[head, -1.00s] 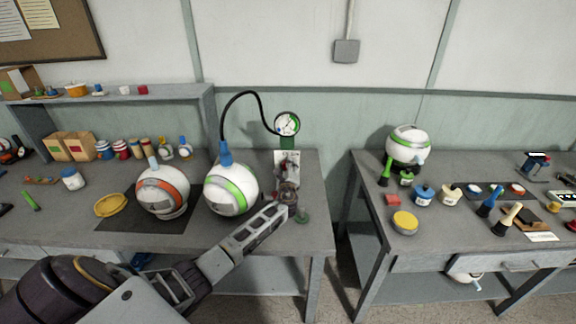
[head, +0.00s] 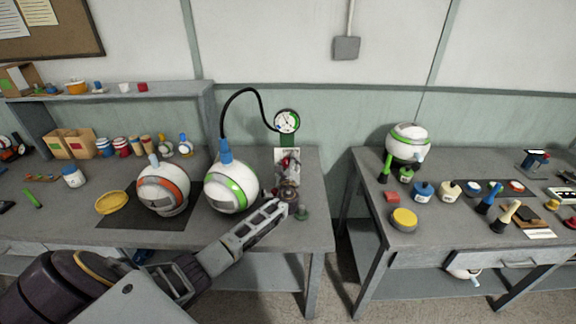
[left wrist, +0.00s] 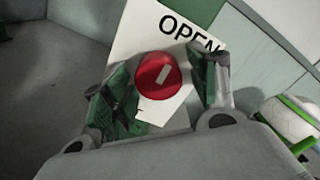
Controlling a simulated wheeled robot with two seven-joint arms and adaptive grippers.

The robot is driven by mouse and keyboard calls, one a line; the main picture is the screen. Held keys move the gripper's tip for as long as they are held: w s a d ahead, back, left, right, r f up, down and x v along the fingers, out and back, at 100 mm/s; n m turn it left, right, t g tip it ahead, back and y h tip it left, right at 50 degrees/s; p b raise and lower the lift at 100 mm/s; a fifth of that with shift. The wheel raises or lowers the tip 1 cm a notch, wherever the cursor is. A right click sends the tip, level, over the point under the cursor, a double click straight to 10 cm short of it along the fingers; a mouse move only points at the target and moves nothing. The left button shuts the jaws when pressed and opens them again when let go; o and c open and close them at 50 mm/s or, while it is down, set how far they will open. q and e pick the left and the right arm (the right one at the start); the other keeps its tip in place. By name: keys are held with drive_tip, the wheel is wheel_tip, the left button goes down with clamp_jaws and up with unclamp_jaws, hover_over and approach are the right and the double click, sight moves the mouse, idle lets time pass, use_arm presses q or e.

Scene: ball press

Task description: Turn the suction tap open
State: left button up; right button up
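The suction tap shows as a round red knob (left wrist: 158,76) with a pale bar mark in the left wrist view. It sits in front of a white plate (left wrist: 128,62) printed "OPEN". The bar points up and slightly right, towards the lettering. My left gripper (left wrist: 165,90) is open, with one green-padded finger on each side of the knob. A gap shows on both sides; I cannot tell whether either pad touches it. In the head view my left gripper (head: 283,208) reaches the tap stand, and the plate (head: 287,155) rises behind it. My right gripper is not in view.
A white ball with a green band (head: 231,187) stands just left of the tap, joined by a black hose (head: 238,97) to a round gauge (head: 287,121). A ball with an orange band (head: 163,190) stands farther left. The bench's right edge is close to the tap.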

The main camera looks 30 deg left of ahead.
use_arm(q)
drive_tip(key=v, duration=1.2)
idle(0.7)
drive_tip(key=shift+s, duration=0.15)
idle(0.5)
